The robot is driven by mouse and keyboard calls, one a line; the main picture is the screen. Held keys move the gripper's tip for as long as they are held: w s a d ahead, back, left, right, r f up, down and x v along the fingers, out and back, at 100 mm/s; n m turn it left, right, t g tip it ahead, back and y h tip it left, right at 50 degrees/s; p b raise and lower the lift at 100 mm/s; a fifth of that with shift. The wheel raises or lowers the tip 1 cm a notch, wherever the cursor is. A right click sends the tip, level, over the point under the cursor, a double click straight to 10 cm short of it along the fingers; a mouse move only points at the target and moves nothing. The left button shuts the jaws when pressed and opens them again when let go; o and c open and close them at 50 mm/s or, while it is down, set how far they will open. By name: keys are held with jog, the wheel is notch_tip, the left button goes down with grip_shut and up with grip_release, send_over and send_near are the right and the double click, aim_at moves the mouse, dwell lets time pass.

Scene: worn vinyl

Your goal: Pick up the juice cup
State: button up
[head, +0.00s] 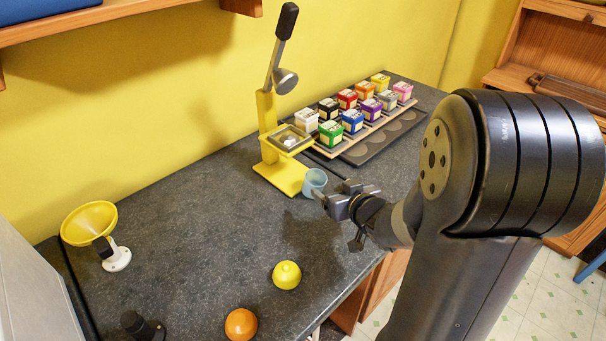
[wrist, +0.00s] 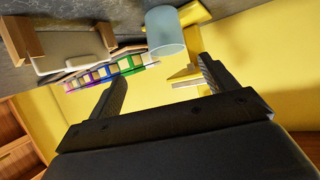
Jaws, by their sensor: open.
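The juice cup (head: 314,182) is a small light-blue cup. It is at the front right edge of the yellow juice press (head: 280,178), upright, on the counter side near its base; whether it touches the base is unclear. In the wrist view the cup (wrist: 165,34) appears just beyond the fingertips, between their lines. My gripper (head: 330,194) is open and empty, right beside the cup on its right-hand, near side. In the wrist view both fingers of my gripper (wrist: 160,70) show spread apart with nothing between them. One finger partly overlaps the cup in the head view.
A rack (head: 350,153) with several colourful boxes stands behind the cup. A yellow fruit (head: 287,275) and an orange (head: 241,325) lie near the counter's front edge. A yellow funnel-like bowl on a white stand (head: 90,222) is at left. The counter's middle (head: 190,225) is clear.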

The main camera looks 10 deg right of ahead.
aim_at(313, 177)
jog(key=shift+w+a+f+y, duration=0.3)
jog(key=shift+w+f, duration=0.25)
jog(key=shift+w, duration=0.3)
jog(key=x, duration=0.9)
jog(key=shift+s+a, duration=0.1)
jog(key=shift+a, duration=0.2)
jog(key=shift+w+a+f+p, duration=0.1)
jog(key=shift+w+f+p, duration=0.2)
jog(key=shift+w, duration=0.25)
jog(key=c, duration=1.2)
jog(key=shift+o, duration=0.2)
jog(key=shift+r, duration=0.1)
